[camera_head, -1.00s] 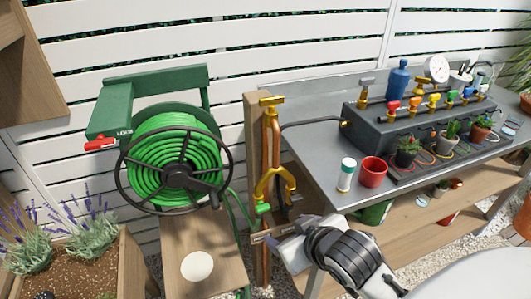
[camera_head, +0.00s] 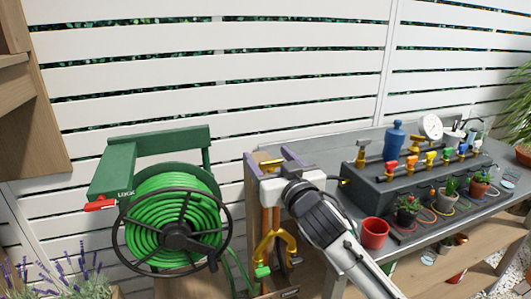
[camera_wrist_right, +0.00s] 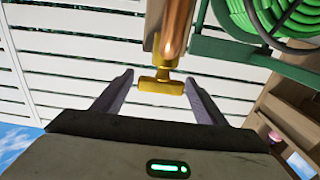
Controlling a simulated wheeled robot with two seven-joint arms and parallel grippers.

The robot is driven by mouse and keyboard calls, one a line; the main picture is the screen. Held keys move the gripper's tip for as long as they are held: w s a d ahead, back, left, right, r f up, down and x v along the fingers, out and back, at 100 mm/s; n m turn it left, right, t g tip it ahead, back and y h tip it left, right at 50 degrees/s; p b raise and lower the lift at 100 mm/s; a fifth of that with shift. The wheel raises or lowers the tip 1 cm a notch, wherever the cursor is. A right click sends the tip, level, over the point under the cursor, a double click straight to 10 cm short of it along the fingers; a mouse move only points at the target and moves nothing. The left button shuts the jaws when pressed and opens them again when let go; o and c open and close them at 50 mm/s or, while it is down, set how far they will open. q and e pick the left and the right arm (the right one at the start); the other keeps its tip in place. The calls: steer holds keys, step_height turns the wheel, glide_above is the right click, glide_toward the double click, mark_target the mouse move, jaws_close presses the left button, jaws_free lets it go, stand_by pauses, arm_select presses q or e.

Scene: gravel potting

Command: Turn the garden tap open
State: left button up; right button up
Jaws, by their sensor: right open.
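The garden tap has a brass T-shaped handle (camera_head: 270,165) on top of a copper pipe (camera_head: 265,222) at a wooden post, with a brass fork and green-ended outlets (camera_head: 263,270) lower down. My right gripper (camera_head: 271,157) is at the handle, its two fingers open on either side. In the right wrist view the brass handle (camera_wrist_right: 161,86) sits between the open fingers (camera_wrist_right: 158,78), with a gap showing on both sides. My right wrist hides part of the pipe's right side. My left gripper is not in view.
A green hose reel (camera_head: 175,222) stands close left of the tap. To the right, a grey bench (camera_head: 400,238) holds a red pot (camera_head: 375,232), a dark box with several coloured taps (camera_head: 400,180) and small plants. A white slatted fence (camera_head: 300,60) is behind.

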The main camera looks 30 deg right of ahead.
steer(key=shift+x, duration=1.2)
steer(key=c, duration=1.1)
steer(key=shift+o, duration=0.2)
